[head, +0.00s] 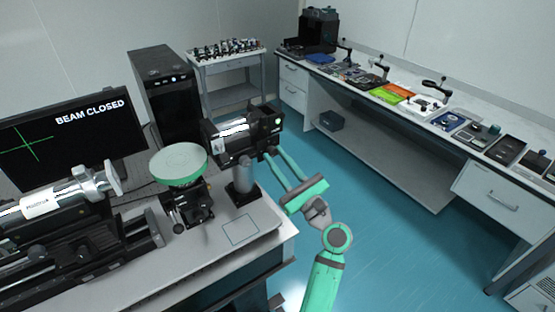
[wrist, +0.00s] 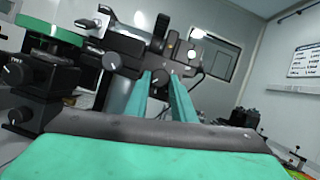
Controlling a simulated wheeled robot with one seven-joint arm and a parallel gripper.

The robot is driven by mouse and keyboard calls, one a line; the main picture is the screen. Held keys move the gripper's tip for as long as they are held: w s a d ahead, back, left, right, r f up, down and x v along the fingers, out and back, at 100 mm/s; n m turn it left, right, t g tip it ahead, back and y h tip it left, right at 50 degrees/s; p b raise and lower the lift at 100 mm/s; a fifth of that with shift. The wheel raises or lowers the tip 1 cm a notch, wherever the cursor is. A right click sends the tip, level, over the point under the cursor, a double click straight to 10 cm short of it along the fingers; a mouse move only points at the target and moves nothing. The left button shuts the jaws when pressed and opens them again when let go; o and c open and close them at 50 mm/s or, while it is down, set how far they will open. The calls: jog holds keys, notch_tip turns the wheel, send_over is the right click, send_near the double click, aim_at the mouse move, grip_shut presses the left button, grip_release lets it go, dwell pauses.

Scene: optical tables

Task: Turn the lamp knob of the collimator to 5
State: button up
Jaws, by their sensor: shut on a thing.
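A monitor (head: 75,130) reads "BEAM CLOSED" with a green cross. A round green-rimmed plate (head: 178,163) on a black mount stands left of the collimator. Another labelled tube (head: 45,204) lies at far left. Clear blue floor (head: 400,240) separates this table from the long bench (head: 395,97).

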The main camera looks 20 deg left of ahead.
jog(key=o, duration=1.1)
jog(key=shift+w, duration=0.1)
jog(key=shift+c, duration=0.2)
jog(key=v, duration=1)
jog(key=shift+s+d+f, duration=0.15)
jog(key=shift+s+d, duration=0.1)
jog(key=shift+s, duration=0.05)
jog(key=shift+w, duration=0.1)
